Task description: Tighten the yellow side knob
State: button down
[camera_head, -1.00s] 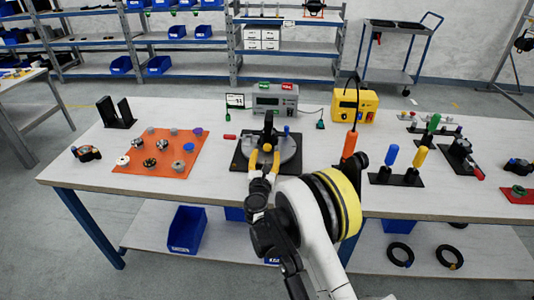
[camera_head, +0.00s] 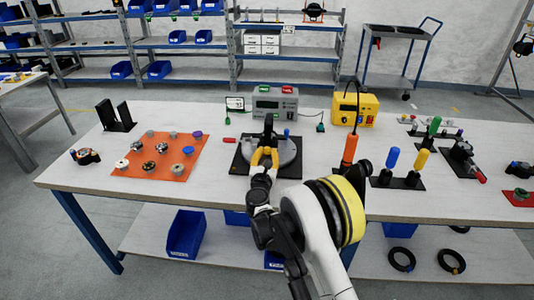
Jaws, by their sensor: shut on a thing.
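The yellow side knob (camera_head: 267,151) faces me on the front of a black upright. The upright stands on a round grey disc (camera_head: 288,153) with a dark square base. My gripper (camera_head: 265,156), with yellow fingers, reaches in from the front and is shut on the knob. One finger is on the left of the knob and one on the right. The fingers hide part of the knob, and the exact contact is too small to see.
A blue pin (camera_head: 286,133) stands at the disc's back right. An orange mat (camera_head: 127,168) with several knobs lies to the left. A grey box (camera_head: 275,102) and a yellow box (camera_head: 354,107) stand behind. An orange-handled tool (camera_head: 349,150) stands to the right.

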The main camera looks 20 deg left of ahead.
jog(key=shift+m, duration=0.7)
jog(key=c, duration=1.1)
grip_release()
jog(key=shift+s, duration=0.1)
jog(key=v, duration=1.2)
jog(key=shift+r, duration=0.1)
